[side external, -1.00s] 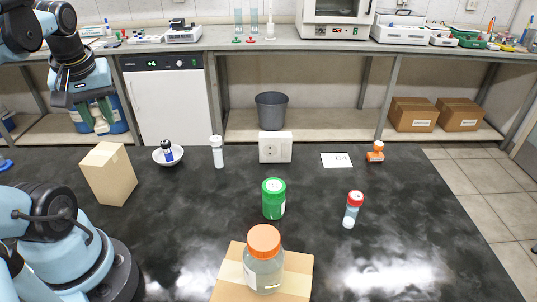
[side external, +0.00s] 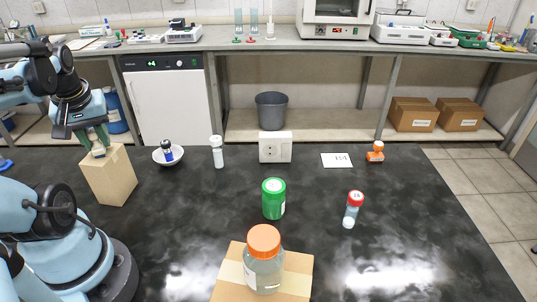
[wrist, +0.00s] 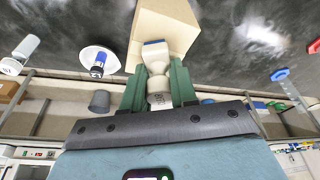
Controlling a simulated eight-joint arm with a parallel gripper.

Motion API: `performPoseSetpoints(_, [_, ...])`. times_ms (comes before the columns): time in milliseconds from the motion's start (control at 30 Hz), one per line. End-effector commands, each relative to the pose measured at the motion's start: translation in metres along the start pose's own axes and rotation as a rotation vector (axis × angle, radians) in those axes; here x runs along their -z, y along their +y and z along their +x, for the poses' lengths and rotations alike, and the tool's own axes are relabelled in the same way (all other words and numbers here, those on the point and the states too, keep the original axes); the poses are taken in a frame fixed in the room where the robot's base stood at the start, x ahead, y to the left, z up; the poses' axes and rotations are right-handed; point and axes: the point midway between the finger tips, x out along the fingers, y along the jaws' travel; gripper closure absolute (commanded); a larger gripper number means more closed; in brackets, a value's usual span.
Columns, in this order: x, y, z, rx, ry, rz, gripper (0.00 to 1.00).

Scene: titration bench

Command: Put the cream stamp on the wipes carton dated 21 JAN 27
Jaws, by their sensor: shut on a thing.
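My gripper (side external: 97,143) has green fingers and is shut on a cream stamp (wrist: 158,72). In the wrist view the stamp has a pale handle with small print and a blue edge at its far end. A tan carton (side external: 112,178) stands upright at the left of the black bench. The stamp is at the carton's top in the side view, and the carton (wrist: 165,20) is beyond the stamp in the wrist view. I cannot tell whether they touch. No date is legible on the carton's visible faces.
Right of the carton are a white bowl (side external: 168,160) holding a dark-and-blue item and a white tube (side external: 217,152).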

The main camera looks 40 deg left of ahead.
Motion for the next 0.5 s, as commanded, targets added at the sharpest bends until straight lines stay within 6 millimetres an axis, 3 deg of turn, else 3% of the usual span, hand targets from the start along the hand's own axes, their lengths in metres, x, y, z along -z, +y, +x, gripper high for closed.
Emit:
performPoseSetpoints(267, [-0.0006, 0.0001, 0.0028, 0.000, 0.000, 0.000, 1.00])
performPoseSetpoints(300, [-0.0007, 0.0001, 0.0030, 0.000, 0.000, 0.000, 0.70])
performPoseSetpoints(433, [-0.0007, 0.0001, 0.0028, 0.000, 0.000, 0.000, 0.50])
performPoseSetpoints(500, [-0.0007, 0.0001, 0.0028, 0.000, 0.000, 0.000, 0.47])
